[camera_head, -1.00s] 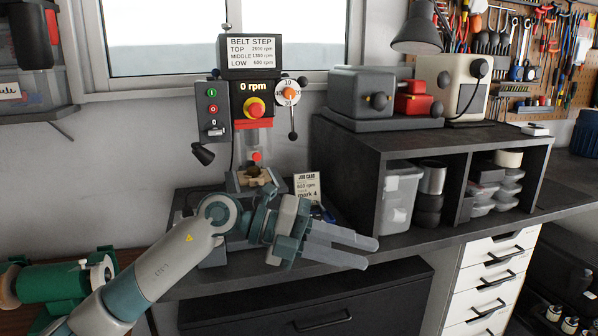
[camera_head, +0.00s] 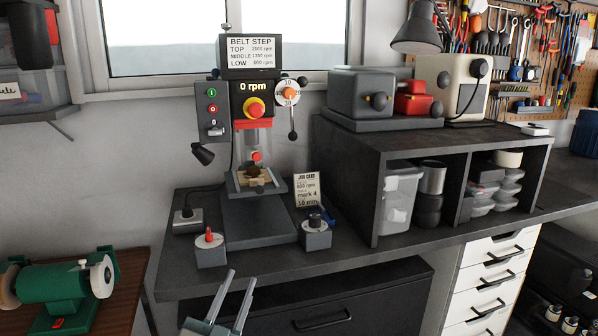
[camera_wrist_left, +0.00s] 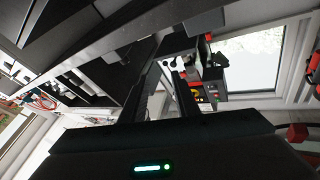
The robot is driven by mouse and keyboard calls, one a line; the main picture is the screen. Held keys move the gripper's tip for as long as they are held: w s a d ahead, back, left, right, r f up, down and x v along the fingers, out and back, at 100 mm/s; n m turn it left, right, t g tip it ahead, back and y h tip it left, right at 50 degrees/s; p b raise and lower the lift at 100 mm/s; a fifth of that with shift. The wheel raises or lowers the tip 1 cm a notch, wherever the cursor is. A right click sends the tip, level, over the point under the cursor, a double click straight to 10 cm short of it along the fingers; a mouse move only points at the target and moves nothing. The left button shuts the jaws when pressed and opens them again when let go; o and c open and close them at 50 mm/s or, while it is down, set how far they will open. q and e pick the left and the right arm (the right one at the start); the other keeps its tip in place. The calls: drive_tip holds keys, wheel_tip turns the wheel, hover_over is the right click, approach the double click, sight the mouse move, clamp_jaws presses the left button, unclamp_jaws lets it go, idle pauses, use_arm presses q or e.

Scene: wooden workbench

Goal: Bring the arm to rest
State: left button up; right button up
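My left gripper (camera_head: 242,274) shows at the bottom of the head view, in front of the bench's front edge. Its two fingers point up and stand apart with nothing between them. The left wrist view also shows the fingers (camera_wrist_left: 162,80) apart and empty, with the drill press and window tilted beyond them. The rest of the left arm is below the head view. My right gripper is in neither view.
The drill press (camera_head: 255,140) stands on the dark bench (camera_head: 270,262) and reads 0 rpm. Blocks holding a red piece (camera_head: 209,249) and a dark piece (camera_head: 316,235) flank its base. A job card (camera_head: 307,190) stands behind. A green grinder (camera_head: 60,285) is at left.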

use_arm(q)
drive_tip(key=s+a+f+n+g+y, duration=0.1)
drive_tip(key=s+a+f+g+y, duration=0.2)
drive_tip(key=f, duration=0.4)
drive_tip(key=s+a+f+n+g, duration=0.25)
drive_tip(key=s+f, duration=0.25)
drive_tip(key=f, duration=0.3)
drive_tip(key=s+a+f+n+g+y, duration=0.1)
drive_tip(key=s+a+f+g+y, duration=0.15)
drive_tip(key=s+f, duration=0.35)
drive_tip(key=s+a+f+g+h, duration=0.1)
drive_tip(key=s+f+g, duration=0.5)
drive_tip(key=s, duration=0.5)
drive_tip(key=s+a+f+g, duration=0.1)
drive_tip(key=s+f+g, duration=0.2)
drive_tip(key=s+f, duration=0.65)
drive_tip(key=s+d+f+x, duration=0.1)
drive_tip(key=s+d+x, duration=0.1)
drive_tip(key=x, duration=1.4)
drive_tip(key=s+f, duration=0.1)
drive_tip(key=f, duration=0.6)
drive_tip(key=s+d+f+t+h, duration=0.1)
drive_tip(key=s+f, duration=0.1)
drive_tip(key=f, duration=0.5)
drive_tip(key=shift+s+d+f+t+p, duration=0.2)
drive_tip(key=shift+s+f+t+p, duration=0.1)
drive_tip(key=shift+f, duration=0.1)
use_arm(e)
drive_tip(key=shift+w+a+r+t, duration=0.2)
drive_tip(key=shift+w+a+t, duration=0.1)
